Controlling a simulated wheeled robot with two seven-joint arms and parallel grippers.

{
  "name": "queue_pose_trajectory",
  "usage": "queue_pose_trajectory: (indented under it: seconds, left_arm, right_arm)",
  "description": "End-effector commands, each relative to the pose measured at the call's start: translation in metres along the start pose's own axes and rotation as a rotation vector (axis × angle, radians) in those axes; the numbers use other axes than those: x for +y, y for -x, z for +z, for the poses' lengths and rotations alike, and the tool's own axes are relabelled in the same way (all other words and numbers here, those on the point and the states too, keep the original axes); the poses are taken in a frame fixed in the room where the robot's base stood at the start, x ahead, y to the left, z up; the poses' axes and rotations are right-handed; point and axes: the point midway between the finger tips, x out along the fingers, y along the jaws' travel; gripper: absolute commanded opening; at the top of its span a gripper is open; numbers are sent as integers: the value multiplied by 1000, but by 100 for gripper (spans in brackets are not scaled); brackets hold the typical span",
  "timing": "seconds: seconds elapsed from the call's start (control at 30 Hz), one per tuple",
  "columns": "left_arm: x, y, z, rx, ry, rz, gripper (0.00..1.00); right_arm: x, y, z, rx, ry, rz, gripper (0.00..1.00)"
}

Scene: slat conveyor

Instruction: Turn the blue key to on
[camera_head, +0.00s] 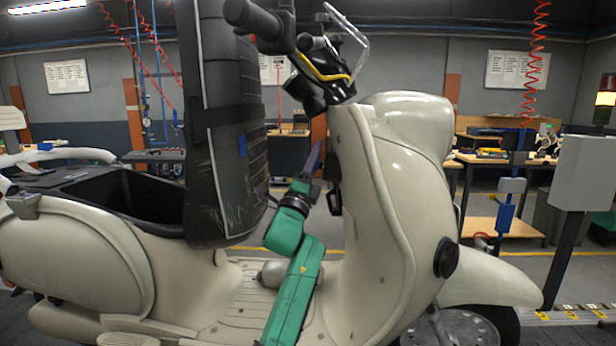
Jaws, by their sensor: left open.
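A cream scooter (392,200) stands side-on in the head view, with its handlebar at the top and its front shield right of centre. I cannot make out the blue key. A small black fitting (335,198) sits on the inner side of the front shield. My left arm is green and rises from the bottom over the footboard. My left gripper (315,160) is open, with a dark purplish finger pointing up, close to the inner face of the shield. Its other finger does not show clearly, and I cannot tell whether it touches anything. My right gripper is out of view.
The dark seat (222,110) stands upright left of my arm, with a small blue patch on its side. An open black compartment (130,195) lies behind it. The footboard (240,300) is below. Workbenches (500,160) and a grey box on a post (582,172) stand beyond.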

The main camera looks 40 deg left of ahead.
Motion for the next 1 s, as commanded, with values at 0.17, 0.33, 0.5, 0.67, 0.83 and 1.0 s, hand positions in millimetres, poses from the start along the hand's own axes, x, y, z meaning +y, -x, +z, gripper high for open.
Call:
queue_pose_trajectory:
  seconds: [0.17,0.33,0.5,0.67,0.83,1.0]
  left_arm:
    - [6,42,-2,2,-2,2,46]
    - [5,88,-2,2,-3,2,46]
    - [4,124,-1,0,0,2,46]
    - [1,137,0,0,-1,0,46]
    - [0,136,0,0,-1,0,46]
    - [3,143,-1,0,-1,2,46]
  right_arm:
    - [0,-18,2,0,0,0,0]
    - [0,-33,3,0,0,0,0]
    - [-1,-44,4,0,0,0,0]
    - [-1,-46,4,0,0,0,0]
    - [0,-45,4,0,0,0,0]
    - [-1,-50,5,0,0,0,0]
